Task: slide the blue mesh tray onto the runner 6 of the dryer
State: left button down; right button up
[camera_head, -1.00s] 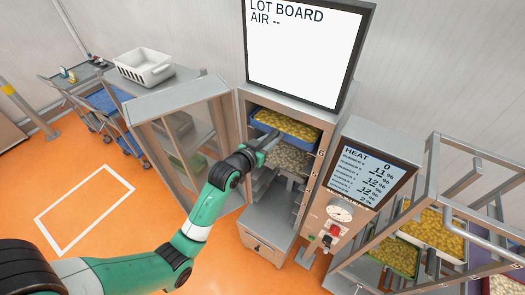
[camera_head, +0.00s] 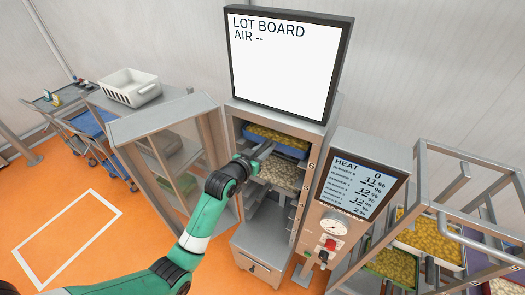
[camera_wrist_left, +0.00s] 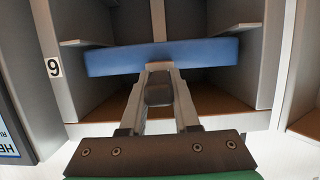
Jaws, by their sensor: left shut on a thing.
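The blue mesh tray (camera_head: 290,152), filled with yellow pieces, is inside the upper part of the open dryer (camera_head: 264,244), near the label 6 (camera_head: 311,166). My left gripper (camera_head: 266,150) is at the tray's front edge. In the left wrist view, which looks upside down, the gripper (camera_wrist_left: 159,68) is shut on the middle of the tray's blue front wall (camera_wrist_left: 110,61). The label (camera_wrist_left: 54,67) is beside the opening there. The tray's far end and its contact with the runners are hidden. My right gripper is not in view.
A tray of pale pieces (camera_head: 277,175) sits below in the dryer. The heat panel (camera_head: 360,185) is at the right, beside a rack (camera_head: 440,150) with several trays. A white basket (camera_head: 130,87) is on a cart.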

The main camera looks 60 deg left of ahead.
pick_arm(q)
jog(key=shift+f, duration=0.2)
dwell(0.4)
jog(key=c, duration=0.6)
grip_release()
jog(key=shift+c, duration=0.2)
jog(key=shift+o, duration=0.4)
jog(key=shift+f, duration=0.3)
jog(key=shift+s+d+r, duration=0.1)
jog(key=shift+s+r, duration=0.05)
jog(key=shift+s, duration=0.05)
jog(key=p+v, duration=0.3)
jog(key=v, duration=0.8)
jog(key=shift+d+r, duration=0.1)
